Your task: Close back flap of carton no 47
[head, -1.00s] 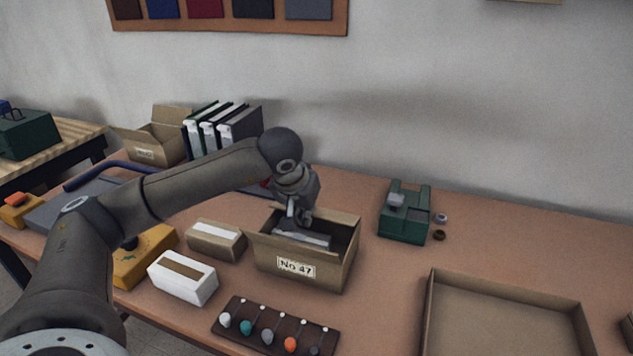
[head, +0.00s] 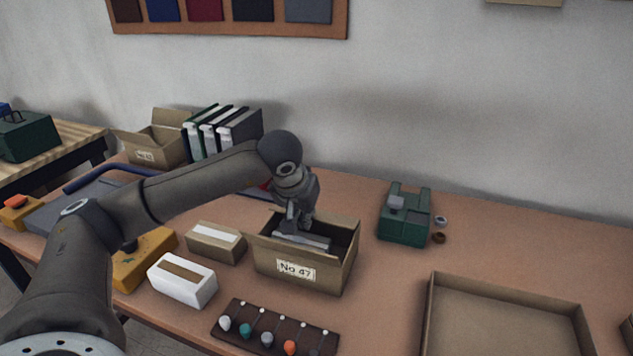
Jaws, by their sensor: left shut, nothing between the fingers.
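Carton No 47 (head: 330,284) is a small brown box with a white label on its front, in the middle of the table in the head view. Its inside looks dark at the right. My left gripper (head: 303,240) is shut and empty, at the carton's top opening near the back left. The gripper and wrist cover much of the back edge, so I cannot tell how the back flap stands or whether the gripper touches it. My right gripper is not in view.
A brown box (head: 215,254) and a white box (head: 208,291) lie left of the carton. A dark board with coloured knobs (head: 232,346) is in front. A green device (head: 404,225) stands right, behind a large open tray (head: 430,318). Binders (head: 240,128) stand behind my arm.

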